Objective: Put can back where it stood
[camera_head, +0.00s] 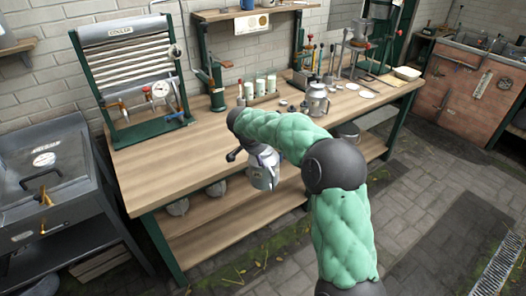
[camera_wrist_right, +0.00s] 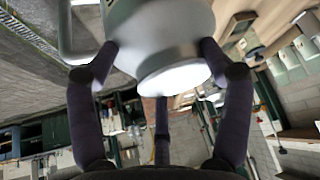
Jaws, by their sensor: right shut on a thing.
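A metal can (camera_head: 264,172) with a side handle hangs in front of the workbench's front edge, in the air. My right gripper (camera_head: 247,155) is shut on this can; my green-sleeved forearm hides much of the gripper in the head view. In the right wrist view, the can (camera_wrist_right: 165,30) fills the top middle, with a handle on its left. Dark fingers of the right gripper (camera_wrist_right: 160,58) press on both sides of it. My left gripper is in neither view.
A similar can (camera_head: 317,100) stands on the wooden workbench (camera_head: 180,165). Several dim rounded vessels, one at the left (camera_head: 178,207), sit on the lower shelf (camera_head: 225,230). The bench's left front top is clear.

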